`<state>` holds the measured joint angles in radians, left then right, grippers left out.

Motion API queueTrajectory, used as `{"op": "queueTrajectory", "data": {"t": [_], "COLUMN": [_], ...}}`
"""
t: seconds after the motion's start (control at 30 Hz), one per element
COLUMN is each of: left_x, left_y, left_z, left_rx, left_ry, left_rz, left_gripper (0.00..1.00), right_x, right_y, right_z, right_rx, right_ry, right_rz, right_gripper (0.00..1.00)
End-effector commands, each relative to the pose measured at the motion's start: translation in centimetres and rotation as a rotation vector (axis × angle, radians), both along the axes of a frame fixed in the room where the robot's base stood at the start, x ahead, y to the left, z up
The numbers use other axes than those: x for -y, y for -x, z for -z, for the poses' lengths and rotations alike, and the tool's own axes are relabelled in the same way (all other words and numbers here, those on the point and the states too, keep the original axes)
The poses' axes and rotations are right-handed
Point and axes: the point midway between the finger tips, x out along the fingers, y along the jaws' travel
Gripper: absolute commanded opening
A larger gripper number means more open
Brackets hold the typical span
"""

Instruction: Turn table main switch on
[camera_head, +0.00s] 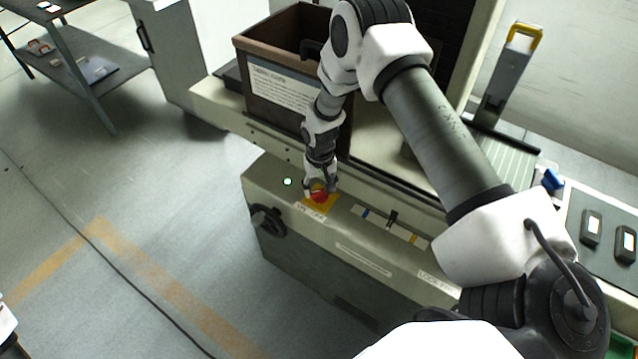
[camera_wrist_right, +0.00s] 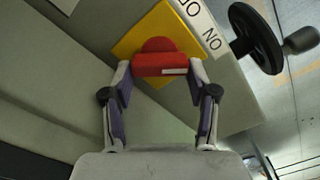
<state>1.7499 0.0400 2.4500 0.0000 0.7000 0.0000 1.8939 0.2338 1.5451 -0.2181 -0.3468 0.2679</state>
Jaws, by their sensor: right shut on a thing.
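The table main switch is a red rotary knob (camera_head: 319,197) on a yellow square plate (camera_head: 328,206), on top of the grey-green machine cabinet. In the right wrist view the red knob (camera_wrist_right: 160,62) has a raised bar with a white mark near one end, and the yellow plate (camera_wrist_right: 140,38) lies behind it. My right gripper (camera_head: 320,186) comes down on the knob from above. In the right wrist view its fingers (camera_wrist_right: 160,72) are closed on the two ends of the bar. A label with letters sits beside the plate.
A small green light (camera_head: 287,182) glows left of the switch. A black handwheel (camera_head: 268,220) sticks out of the cabinet's left end. A brown bin (camera_head: 262,50) stands behind my right forearm.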

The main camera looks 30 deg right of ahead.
Motion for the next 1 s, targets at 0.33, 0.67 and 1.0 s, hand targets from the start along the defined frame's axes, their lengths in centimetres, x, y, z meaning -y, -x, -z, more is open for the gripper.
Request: {"op": "queueTrajectory", "data": {"t": [0.33, 0.67, 1.0], "left_x": [0.00, 0.00, 0.00], "left_y": [0.00, 0.00, 0.00], "left_z": [-0.50, -0.51, -0.53], "left_rx": [0.000, 0.000, 0.000], "left_ry": [0.000, 0.000, 0.000], "left_rz": [0.000, 0.000, 0.000], "left_gripper": [0.00, 0.00, 0.00], "right_x": [0.00, 0.00, 0.02], "right_y": [0.54, 0.53, 0.31], "right_z": [0.32, 0.35, 0.20], "right_rx": [-0.013, -0.013, -0.007], "right_ry": [-0.001, -0.001, 0.000], "right_rz": [0.114, 0.126, 0.124], "right_gripper": [0.23, 0.23, 0.83]}}
